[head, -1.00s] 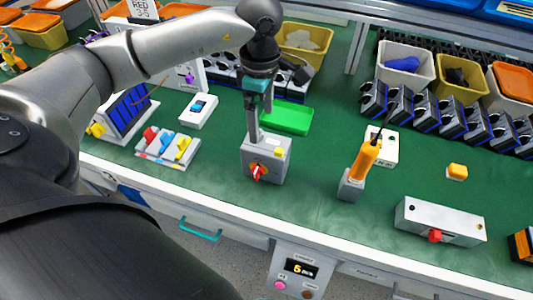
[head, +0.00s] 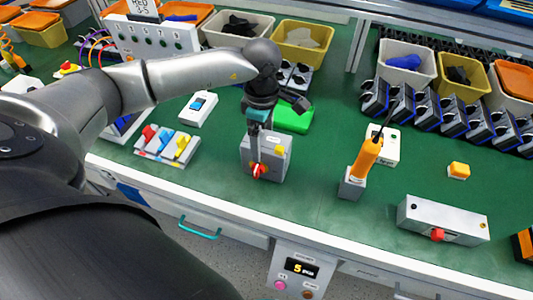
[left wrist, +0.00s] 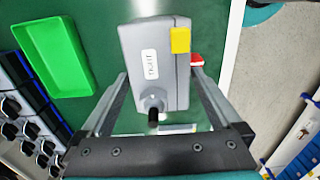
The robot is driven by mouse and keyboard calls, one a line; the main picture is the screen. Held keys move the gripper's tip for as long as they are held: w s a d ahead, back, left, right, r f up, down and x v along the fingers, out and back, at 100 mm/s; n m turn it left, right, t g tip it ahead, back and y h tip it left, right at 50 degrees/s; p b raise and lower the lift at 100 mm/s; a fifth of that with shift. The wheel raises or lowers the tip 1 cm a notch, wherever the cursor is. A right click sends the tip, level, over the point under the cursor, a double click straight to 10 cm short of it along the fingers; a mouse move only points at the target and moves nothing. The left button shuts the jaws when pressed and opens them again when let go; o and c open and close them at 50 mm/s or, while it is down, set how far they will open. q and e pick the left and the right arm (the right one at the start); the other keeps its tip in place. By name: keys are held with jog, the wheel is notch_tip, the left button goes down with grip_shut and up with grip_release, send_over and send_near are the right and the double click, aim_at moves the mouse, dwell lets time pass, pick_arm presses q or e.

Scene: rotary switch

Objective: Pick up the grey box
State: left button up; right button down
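The grey box (head: 272,160) stands on the green table mat near the front edge, with a red knob on its front and a yellow patch on top. In the left wrist view the box (left wrist: 152,65) shows a white label, a yellow patch and a dark knob. My left gripper (head: 256,160) points down at the box. In the left wrist view the fingers of the left gripper (left wrist: 160,78) are spread, one on each side of the box; I cannot tell whether they touch it. My right gripper is not in view.
A green tray (head: 293,118) lies behind the box. A board with coloured switches (head: 167,145) is to the left. An orange-handled tool (head: 366,158) stands to the right, and a long grey box with a red knob (head: 442,219) lies farther right. The mat between is clear.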

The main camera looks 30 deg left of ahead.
pick_arm(q)
grip_shut()
dwell(0.6)
